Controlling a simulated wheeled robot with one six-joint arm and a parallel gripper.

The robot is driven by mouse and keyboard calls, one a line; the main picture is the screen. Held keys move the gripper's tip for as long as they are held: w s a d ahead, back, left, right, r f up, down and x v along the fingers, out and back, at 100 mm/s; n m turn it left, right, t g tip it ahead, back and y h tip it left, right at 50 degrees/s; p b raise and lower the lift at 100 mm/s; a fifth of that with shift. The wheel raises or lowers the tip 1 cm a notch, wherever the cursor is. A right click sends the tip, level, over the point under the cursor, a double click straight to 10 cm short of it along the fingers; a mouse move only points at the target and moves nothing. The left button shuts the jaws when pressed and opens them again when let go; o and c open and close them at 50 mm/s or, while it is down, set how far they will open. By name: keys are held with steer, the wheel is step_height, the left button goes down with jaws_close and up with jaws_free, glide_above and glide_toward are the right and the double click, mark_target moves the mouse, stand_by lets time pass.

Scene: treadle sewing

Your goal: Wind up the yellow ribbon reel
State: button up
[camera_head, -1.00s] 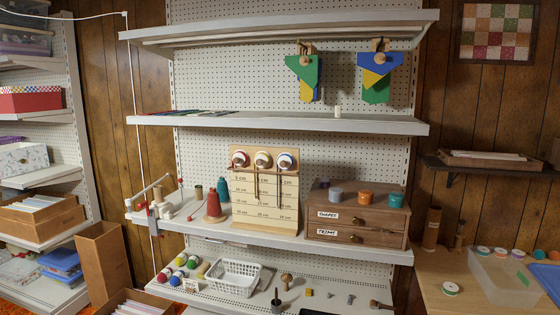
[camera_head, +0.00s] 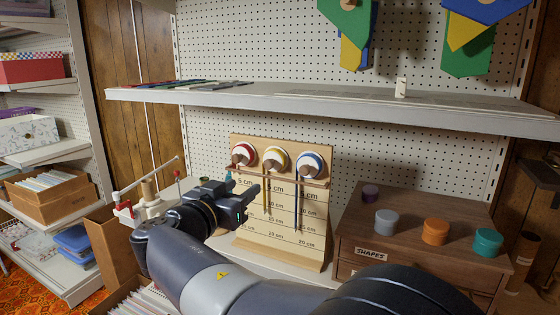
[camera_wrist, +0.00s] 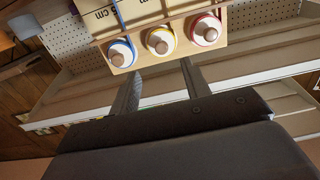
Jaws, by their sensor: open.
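The yellow ribbon reel (camera_head: 275,158) is the middle one of a row on an upright wooden board (camera_head: 252,245) with a cm scale. A red-rimmed reel (camera_head: 243,153) is on its left and a blue-rimmed reel (camera_head: 310,163) on its right. My gripper (camera_head: 243,182) is in front of the board, below and left of the yellow reel. The wrist view is upside down; there the yellow reel (camera_wrist: 160,42) lies beyond and between the open, empty fingers (camera_wrist: 160,68), apart from them.
A shelf (camera_head: 330,98) runs above the board, with fabric shapes hanging higher up. A wooden drawer box (camera_head: 410,235) with several round tins stands close on the right. A white stand with a rod (camera_head: 148,195) is on the left, partly behind my arm.

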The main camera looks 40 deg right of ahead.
mark_target(267, 166)
steer(key=p+x, duration=0.1)
steer(key=x, duration=0.2)
steer(key=p+x, duration=0.1)
steer(key=x, duration=0.3)
steer(key=p+x, duration=0.1)
steer(key=x, duration=0.3)
steer(key=shift+w+d+r+p, duration=0.1)
steer(key=shift+d+r+p, duration=0.05)
steer(key=shift+r+p, duration=0.2)
steer(key=shift+c, duration=0.4)
jaws_close()
